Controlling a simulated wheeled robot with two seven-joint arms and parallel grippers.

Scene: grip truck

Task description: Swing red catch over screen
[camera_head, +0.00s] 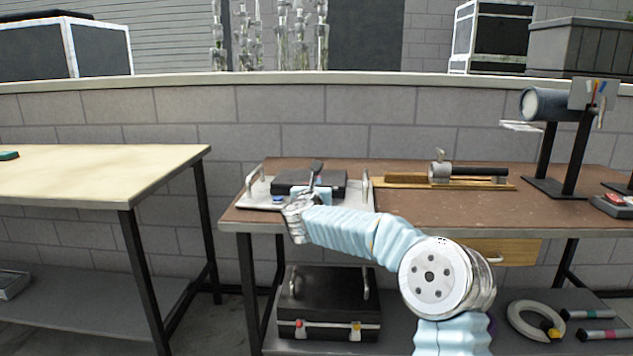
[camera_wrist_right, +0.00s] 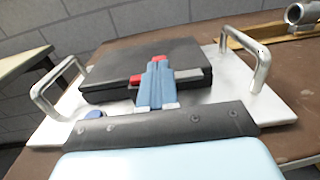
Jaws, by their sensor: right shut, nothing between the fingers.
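A flat black slab (camera_wrist_right: 112,66), likely the screen, lies on a white tray (camera_wrist_right: 278,108) with a metal handle at each end. In the head view the slab (camera_head: 335,184) lies at the left end of the brown bench. Small red parts (camera_wrist_right: 136,80) of the catch show beside and behind my fingers; the rest is hidden, and I cannot tell its exact pose. My right gripper (camera_wrist_right: 157,82) is shut and empty, its blue fingers reaching over the slab's near edge at the catch. I cannot tell whether they touch it. My left gripper is not in view.
A blue knob (camera_wrist_right: 93,114) sits on the tray's near left. A wooden board with a metal clamp and black bar (camera_head: 470,172) lies to the right. A lamp on a stand (camera_head: 548,105) is farther right. A black case (camera_head: 328,308) is below. The bench's middle front is clear.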

